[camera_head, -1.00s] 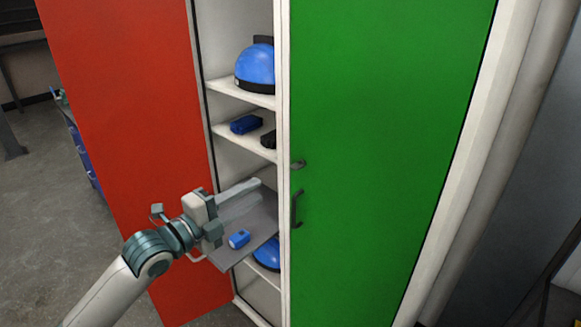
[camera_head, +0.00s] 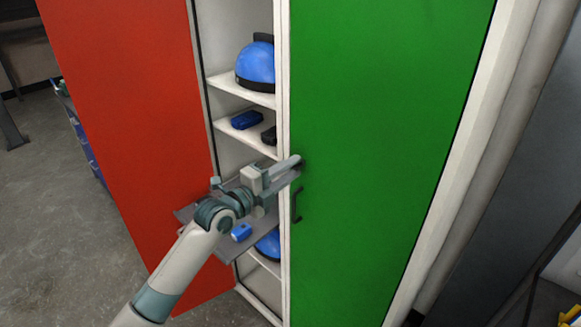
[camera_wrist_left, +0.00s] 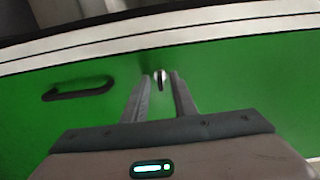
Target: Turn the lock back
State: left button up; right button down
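The lock (camera_wrist_left: 160,79) is a small knob on the green door (camera_head: 385,130). In the left wrist view it shows between the two fingertips of my left gripper (camera_wrist_left: 160,86). The fingers stand apart with a gap between them, one on each side of the lock; I cannot tell whether they touch it. In the head view my left gripper (camera_head: 293,168) reaches the door's left edge, just above the black handle (camera_head: 297,206), and mostly hides the lock. The handle also shows in the left wrist view (camera_wrist_left: 78,91), left of the fingers. My right gripper is not in view.
The red door (camera_head: 125,120) stands open at the left. The cabinet's shelves (camera_head: 242,92) hold a blue helmet (camera_head: 257,66), a blue item (camera_head: 246,120) and a dark one. A small blue object (camera_head: 241,232) lies below my left wrist.

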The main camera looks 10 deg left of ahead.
pick_arm(q)
jog(key=shift+c, duration=0.3)
grip_shut()
jog(key=shift+n, duration=0.4)
jog(key=n+p, duration=0.2)
jog(key=n, duration=1.5)
dwell(0.5)
